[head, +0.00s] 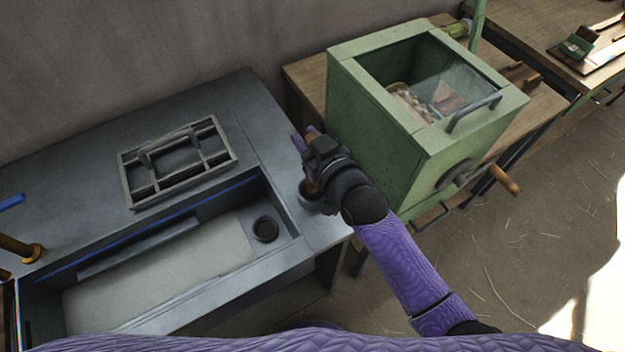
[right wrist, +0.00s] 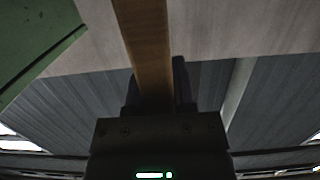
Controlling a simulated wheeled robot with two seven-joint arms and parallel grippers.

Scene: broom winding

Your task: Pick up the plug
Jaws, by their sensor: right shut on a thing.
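My right gripper (head: 318,166) is shut on the handle in the head view. In the right wrist view the wooden handle (right wrist: 148,45) runs up between the dark fingers of the gripper (right wrist: 157,88). The gripper hides part of the plug, and I cannot tell whether its base touches the bench top. My left gripper is not in view.
The grey bench (head: 255,130) has a sunken basin (head: 160,275) with a round dark hole (head: 265,229) at its right end. A grey framed lid (head: 178,160) lies behind the basin. A green box (head: 385,150) with a glass top stands close right of my gripper.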

